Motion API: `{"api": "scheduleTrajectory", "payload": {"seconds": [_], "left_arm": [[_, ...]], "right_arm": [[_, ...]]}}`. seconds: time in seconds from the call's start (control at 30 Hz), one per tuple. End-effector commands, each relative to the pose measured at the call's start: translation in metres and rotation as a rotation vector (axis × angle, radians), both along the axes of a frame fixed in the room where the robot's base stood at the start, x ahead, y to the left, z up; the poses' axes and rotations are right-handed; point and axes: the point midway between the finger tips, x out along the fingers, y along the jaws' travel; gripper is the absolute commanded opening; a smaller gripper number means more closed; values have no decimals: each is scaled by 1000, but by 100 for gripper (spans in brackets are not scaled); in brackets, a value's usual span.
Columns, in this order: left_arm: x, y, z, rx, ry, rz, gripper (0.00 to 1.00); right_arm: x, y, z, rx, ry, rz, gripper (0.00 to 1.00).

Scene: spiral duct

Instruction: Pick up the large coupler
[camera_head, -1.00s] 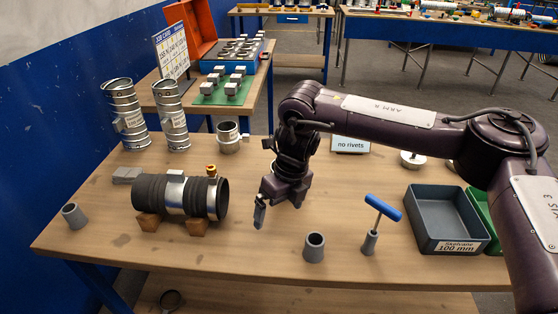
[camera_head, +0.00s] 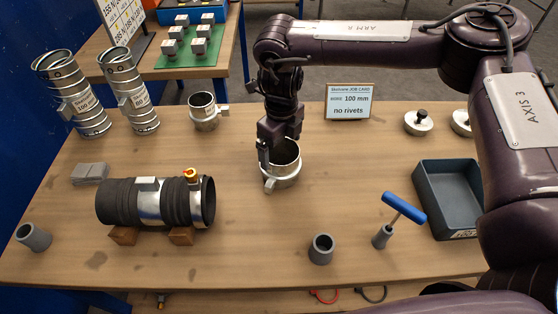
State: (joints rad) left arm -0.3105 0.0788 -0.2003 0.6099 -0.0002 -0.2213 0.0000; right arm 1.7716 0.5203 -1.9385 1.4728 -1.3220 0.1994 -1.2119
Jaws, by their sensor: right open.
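The large coupler (camera_head: 284,174) is a short silvery metal ring with a clamp tab at its front. It stands upright on the wooden table near the middle. My right gripper (camera_head: 268,156) points down at its back left rim. One dark finger shows at the left of the rim; the other finger is hard to make out. The gripper is open, and I cannot tell whether it touches the ring. A smaller, similar coupler (camera_head: 204,112) stands further back to the left. My left gripper is not in view.
A black-sleeved duct (camera_head: 150,202) rests on wooden blocks at the left. Two spiral ducts (camera_head: 75,98) stand behind it. Grey cups (camera_head: 321,250), a blue-handled tool (camera_head: 404,208) and a dark bin (camera_head: 447,200) are at the front and right. A job card (camera_head: 349,102) stands behind the coupler.

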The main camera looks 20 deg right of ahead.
Motion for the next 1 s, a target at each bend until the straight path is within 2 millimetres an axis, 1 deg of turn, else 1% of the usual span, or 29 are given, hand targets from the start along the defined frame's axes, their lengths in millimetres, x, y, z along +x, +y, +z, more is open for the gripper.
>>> {"api": "scheduleTrajectory", "payload": {"seconds": [0.03, 0.1, 0.2, 0.33, 0.47, 0.57, 0.8, 0.83, 0.87, 1.0], "left_arm": [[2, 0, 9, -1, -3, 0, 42], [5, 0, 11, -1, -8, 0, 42], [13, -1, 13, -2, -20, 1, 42], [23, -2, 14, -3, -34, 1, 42], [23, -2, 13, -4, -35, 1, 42], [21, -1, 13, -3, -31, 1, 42], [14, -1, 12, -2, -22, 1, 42], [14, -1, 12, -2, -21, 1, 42], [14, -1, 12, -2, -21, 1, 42], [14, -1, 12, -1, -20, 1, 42]], "right_arm": [[-2, 0, -5, -2, 3, 1, 100], [-1, 0, -17, -2, 3, 0, 100], [-1, 0, -26, -1, 2, -2, 100], [0, 0, -30, -1, 1, -2, 100], [0, 0, -30, -1, -1, -1, 100], [0, 0, -30, 0, 0, -1, 88], [0, 0, -30, -1, -1, -1, 57], [0, 0, -29, 0, -1, -1, 55], [0, 0, -29, 0, -1, -1, 51], [0, 0, -29, 0, -1, -2, 51]]}}
